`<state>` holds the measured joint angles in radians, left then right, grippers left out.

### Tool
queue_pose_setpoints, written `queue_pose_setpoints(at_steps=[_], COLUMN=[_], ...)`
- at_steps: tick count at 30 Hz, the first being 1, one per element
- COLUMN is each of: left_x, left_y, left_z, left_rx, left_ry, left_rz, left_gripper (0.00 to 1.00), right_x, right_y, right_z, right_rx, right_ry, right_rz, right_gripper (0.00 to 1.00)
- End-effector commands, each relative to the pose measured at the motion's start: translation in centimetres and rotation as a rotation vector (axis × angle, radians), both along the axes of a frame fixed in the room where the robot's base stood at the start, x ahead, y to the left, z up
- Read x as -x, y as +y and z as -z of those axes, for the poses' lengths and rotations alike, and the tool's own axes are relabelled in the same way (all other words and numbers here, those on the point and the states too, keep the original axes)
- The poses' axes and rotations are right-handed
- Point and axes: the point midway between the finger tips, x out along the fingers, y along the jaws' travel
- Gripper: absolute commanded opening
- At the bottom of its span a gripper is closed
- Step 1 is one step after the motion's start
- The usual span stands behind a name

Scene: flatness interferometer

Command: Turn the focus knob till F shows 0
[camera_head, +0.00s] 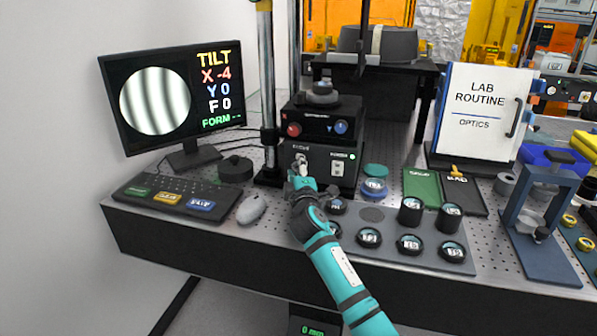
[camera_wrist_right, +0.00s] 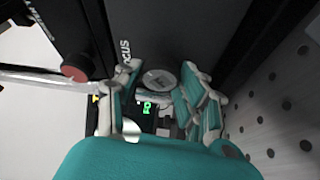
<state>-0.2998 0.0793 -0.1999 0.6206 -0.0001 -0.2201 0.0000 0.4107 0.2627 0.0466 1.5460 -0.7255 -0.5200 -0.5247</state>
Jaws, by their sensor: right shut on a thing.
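The monitor (camera_head: 170,95) at the left shows black and white stripes in a circle, with readings TILT X -4, Y 0, F 0 and FORM with dashes. The black interferometer (camera_head: 318,150) stands at the middle back. My right gripper (camera_head: 300,170) reaches its front, under the FOCUS label, and hides most of the knob there. In the right wrist view, the pale round focus knob (camera_wrist_right: 160,80) sits between the teal fingers, and the gripper is shut on it. My left gripper is not in view.
A red knob (camera_head: 294,129) and a blue knob (camera_head: 341,127) sit above on the interferometer. A keyboard (camera_head: 180,198) and mouse (camera_head: 251,209) lie at the left. Several lens mounts and a blue press frame (camera_head: 540,225) stand at the right. A metal post (camera_head: 268,90) rises beside the interferometer.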

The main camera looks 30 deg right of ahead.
Motion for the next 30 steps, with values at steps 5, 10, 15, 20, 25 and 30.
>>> queue_pose_setpoints(at_steps=[5, 10, 15, 20, 25, 30], left_x=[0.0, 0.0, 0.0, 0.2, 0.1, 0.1], left_y=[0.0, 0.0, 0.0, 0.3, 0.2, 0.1], left_z=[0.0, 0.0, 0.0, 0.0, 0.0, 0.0], left_rx=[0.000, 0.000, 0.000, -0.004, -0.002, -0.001], left_ry=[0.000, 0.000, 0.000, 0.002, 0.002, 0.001], left_rz=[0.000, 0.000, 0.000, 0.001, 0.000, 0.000], left_gripper=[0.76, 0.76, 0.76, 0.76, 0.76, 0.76], right_x=[0.0, 0.0, 0.0, 0.1, 1.6, 4.8], right_y=[0.0, 0.0, 0.0, 0.1, 0.9, 2.5], right_z=[0.2, 0.2, 0.1, 0.1, 0.3, 0.6], right_rx=[-0.002, -0.002, -0.001, 0.000, 0.000, -0.002], right_ry=[0.005, 0.004, 0.003, 0.002, 0.003, 0.003], right_rz=[0.000, 0.000, 0.000, 0.000, 0.000, -0.002], right_gripper=[0.07, 0.56, 0.63, 0.63, 0.63, 0.63])
